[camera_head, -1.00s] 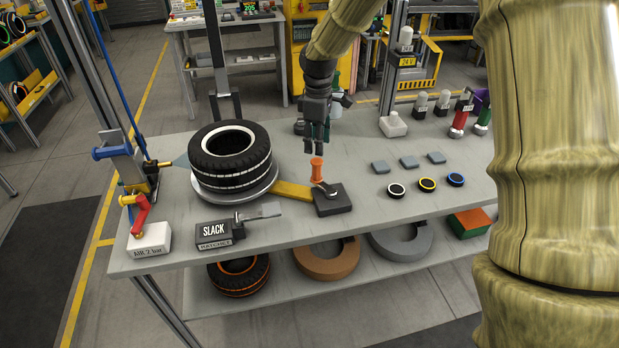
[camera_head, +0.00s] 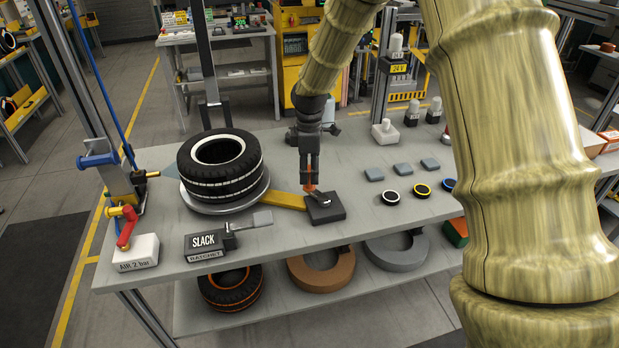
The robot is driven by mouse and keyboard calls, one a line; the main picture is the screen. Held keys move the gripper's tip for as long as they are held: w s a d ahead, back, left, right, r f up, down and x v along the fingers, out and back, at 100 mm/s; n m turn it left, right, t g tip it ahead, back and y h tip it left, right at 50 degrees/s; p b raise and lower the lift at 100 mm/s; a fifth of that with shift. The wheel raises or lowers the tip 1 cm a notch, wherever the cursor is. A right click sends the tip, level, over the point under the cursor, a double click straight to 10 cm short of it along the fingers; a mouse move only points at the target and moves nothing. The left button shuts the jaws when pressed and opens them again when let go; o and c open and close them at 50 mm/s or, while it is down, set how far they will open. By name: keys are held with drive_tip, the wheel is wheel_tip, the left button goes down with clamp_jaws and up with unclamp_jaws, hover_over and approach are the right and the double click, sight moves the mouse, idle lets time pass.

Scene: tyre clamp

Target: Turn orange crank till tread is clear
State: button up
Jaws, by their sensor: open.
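The orange crank handle (camera_head: 309,188) stands on a dark block (camera_head: 325,209) at the middle of the bench, mostly hidden by my gripper. My gripper (camera_head: 309,181) points down with its fingers open around the handle's upper part. I cannot tell whether they touch it. The black tyre (camera_head: 222,176), with white lines on its tread, lies flat on a round grey plate (camera_head: 250,200). A yellow bar (camera_head: 287,201) runs from the block to the plate's right edge, beside the tyre. Whether it touches the tread is unclear.
A "SLACK" ratchet box (camera_head: 204,242) with a grey lever stands in front of the tyre. An air box (camera_head: 136,253) with a red lever is at the left. Grey pads and ringed discs (camera_head: 391,198) lie right of the crank. A post (camera_head: 209,70) rises behind the tyre.

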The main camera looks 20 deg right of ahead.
sight(309, 180)
drive_tip(key=shift+f+p, duration=0.3)
drive_tip(key=shift+f, duration=1.55)
clamp_jaws()
